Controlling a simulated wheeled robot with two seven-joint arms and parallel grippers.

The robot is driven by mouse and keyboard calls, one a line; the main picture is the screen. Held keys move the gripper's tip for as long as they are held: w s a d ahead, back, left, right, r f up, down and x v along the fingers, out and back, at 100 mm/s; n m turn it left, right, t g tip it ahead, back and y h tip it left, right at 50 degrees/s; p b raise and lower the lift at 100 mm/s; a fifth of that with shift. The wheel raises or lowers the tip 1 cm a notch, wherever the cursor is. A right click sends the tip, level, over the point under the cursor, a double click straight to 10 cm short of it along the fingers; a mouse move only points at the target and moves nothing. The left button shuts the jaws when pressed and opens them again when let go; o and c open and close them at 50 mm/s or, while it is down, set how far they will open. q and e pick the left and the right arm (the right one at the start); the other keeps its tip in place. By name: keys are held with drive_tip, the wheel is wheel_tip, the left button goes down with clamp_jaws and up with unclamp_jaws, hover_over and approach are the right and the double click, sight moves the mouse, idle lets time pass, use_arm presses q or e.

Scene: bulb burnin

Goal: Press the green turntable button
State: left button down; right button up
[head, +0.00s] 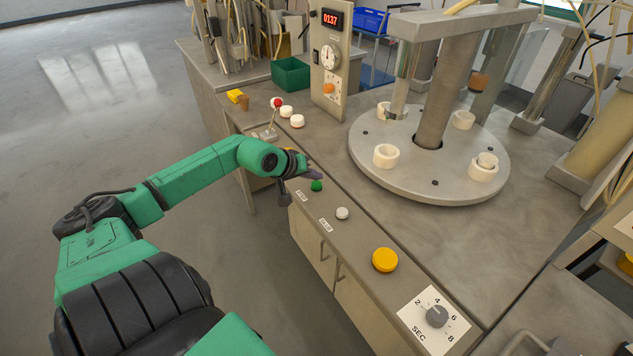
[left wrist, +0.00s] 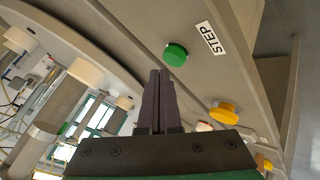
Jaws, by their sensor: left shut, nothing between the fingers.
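The green button (head: 316,186) sits on the front ledge of the bench, by a small label. In the left wrist view the green button (left wrist: 175,54) is just beyond my fingertips, beside a label reading STEP (left wrist: 211,38). My left gripper (head: 314,174) is shut and empty, close above the button; I cannot tell whether it touches it. Its closed fingers also show in the left wrist view (left wrist: 159,75). The round grey turntable (head: 400,176) stands behind, carrying several white sockets. My right gripper is not in view.
A white button (head: 342,213), a large yellow button (head: 385,260) and a dial (head: 437,316) line the ledge to the right. White and red knobs (head: 297,121) and a lever stand further left. A control post with a red display (head: 331,19) rises behind them.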

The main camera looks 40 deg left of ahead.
sight(315, 187)
use_arm(q)
drive_tip(key=shift+f+b, duration=0.4)
drive_tip(key=shift+f+b, duration=0.5)
drive_tip(key=shift+f, duration=0.05)
idle(0.5)
drive_tip(key=shift+r, duration=0.15)
drive_tip(key=shift+r+p, duration=0.8)
drive_tip(key=shift+r, duration=0.05)
wheel_tip(315, 187, up, 5)
drive_tip(key=p, duration=0.4)
idle(0.7)
